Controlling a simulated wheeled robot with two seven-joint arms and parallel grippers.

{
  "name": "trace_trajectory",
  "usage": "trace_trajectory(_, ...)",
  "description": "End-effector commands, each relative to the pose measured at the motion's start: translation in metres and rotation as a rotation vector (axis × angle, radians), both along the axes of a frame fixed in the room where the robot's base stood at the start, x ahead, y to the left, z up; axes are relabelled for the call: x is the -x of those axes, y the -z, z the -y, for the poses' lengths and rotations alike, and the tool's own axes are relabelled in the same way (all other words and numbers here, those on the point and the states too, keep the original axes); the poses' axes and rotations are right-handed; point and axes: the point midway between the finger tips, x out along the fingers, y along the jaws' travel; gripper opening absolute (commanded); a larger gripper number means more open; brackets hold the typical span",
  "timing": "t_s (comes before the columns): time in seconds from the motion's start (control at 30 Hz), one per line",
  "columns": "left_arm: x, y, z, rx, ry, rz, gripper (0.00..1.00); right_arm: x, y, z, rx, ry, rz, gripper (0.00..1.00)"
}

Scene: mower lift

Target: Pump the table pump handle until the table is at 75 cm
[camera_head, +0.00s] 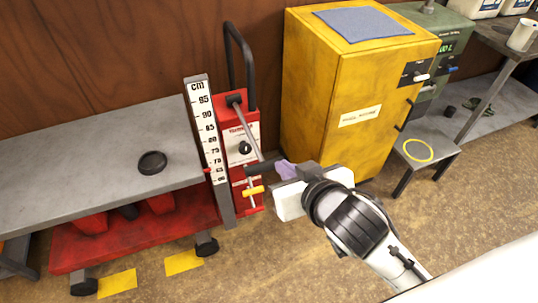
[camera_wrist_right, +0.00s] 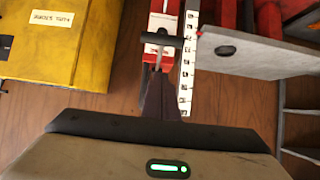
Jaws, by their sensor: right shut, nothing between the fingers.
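The grey lift table (camera_head: 90,150) stands low on a red base at the left. A white cm scale (camera_head: 209,130) stands upright at its right end; a small red pointer (camera_wrist_right: 200,33) shows at the table's edge in the wrist view. The table meets the scale among the lower numbers; the exact reading is unclear. The pump handle (camera_head: 249,130) is a grey rod slanting down from the red pump unit (camera_head: 238,150) to a black crossbar grip (camera_wrist_right: 165,39). My right gripper (camera_head: 284,170) is shut and empty, close beside that grip; contact cannot be told. My left gripper is out of view.
A black round object (camera_head: 152,163) lies on the tabletop. A yellow lever (camera_head: 253,191) sits low on the pump unit. A yellow cabinet (camera_head: 345,95) stands just behind my right gripper. A small grey stool (camera_head: 425,153) is further right. Floor in front is clear.

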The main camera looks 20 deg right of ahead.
Motion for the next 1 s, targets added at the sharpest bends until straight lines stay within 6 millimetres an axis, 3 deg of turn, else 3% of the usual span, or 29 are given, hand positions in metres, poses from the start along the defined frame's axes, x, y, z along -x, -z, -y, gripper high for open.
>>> trace_trajectory(0.37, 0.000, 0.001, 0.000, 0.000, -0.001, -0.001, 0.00, -0.008, 0.007, 0.000, 0.002, -0.001, -0.002, 0.00)
trace_trajectory(0.83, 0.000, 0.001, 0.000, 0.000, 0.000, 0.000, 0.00, -0.086, 0.057, -0.003, 0.003, -0.001, -0.002, 0.00)
trace_trajectory(1.0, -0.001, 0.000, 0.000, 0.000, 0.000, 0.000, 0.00, -0.090, 0.082, -0.003, 0.001, -0.001, -0.005, 0.00)
